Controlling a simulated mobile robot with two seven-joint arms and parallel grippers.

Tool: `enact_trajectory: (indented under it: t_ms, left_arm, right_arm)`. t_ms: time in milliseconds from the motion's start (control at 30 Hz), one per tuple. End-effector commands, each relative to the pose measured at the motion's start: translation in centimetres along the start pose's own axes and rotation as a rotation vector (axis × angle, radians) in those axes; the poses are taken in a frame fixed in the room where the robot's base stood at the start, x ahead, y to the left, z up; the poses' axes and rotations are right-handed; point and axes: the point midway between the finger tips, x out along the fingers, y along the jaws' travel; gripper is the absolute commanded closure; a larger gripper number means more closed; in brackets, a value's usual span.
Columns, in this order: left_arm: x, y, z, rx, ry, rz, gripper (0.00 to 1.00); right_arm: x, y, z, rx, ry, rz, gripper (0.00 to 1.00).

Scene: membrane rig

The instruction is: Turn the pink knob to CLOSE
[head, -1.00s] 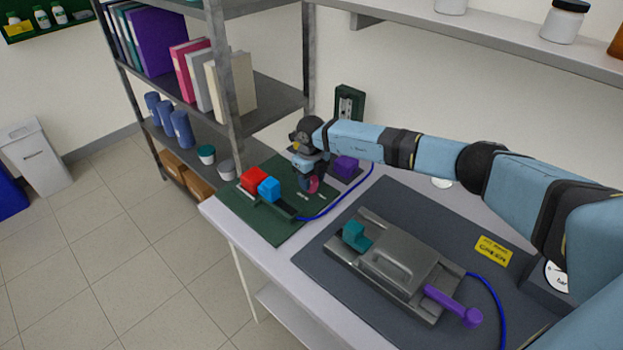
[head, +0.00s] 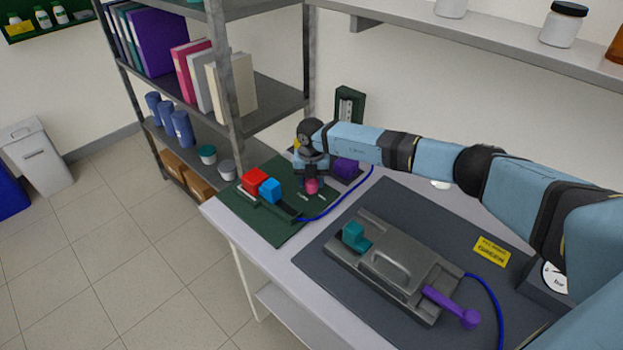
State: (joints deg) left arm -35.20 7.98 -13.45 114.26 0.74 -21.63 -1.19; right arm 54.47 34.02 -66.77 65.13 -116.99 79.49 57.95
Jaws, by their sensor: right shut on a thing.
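The pink knob (head: 311,187) stands on the green mat (head: 270,229) at the far left end of the table. My right gripper (head: 311,180) reaches down over it from above and is shut on it. The gripper hides the upper part of the knob. Small white marks lie on the mat on both sides of the knob, too small to read. My left gripper is not in view.
A red block (head: 254,180) and a blue block (head: 270,189) sit left of the knob. A purple block (head: 346,169) is close on its right. A blue hose (head: 345,203) crosses the mat. A grey rig (head: 395,262) with a purple lever (head: 452,307) stands nearer me.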

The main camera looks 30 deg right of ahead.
Motion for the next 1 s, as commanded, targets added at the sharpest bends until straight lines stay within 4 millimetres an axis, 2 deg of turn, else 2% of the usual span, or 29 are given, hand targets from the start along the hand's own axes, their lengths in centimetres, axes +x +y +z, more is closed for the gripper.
enact_trajectory:
  t_ms: [633, 667, 700, 767, 1000]
  left_arm:
    - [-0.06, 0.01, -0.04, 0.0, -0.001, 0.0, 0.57]
    - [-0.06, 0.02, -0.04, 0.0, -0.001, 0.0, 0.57]
    - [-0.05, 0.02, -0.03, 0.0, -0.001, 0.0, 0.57]
    - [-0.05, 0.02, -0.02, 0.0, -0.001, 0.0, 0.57]
    - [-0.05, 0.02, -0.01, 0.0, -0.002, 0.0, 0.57]
  right_arm:
    - [-0.05, -0.01, 0.06, 0.05, -0.001, 0.0, 0.78]
    - [-0.05, -0.01, 0.06, 0.05, -0.001, 0.0, 0.5]
    - [-0.05, -0.01, 0.06, 0.05, -0.001, 0.0, 0.41]
    - [-0.05, -0.01, 0.05, 0.049, -0.001, 0.0, 0.29]
    - [-0.03, -0.01, 0.03, 0.048, -0.001, 0.0, 0.29]
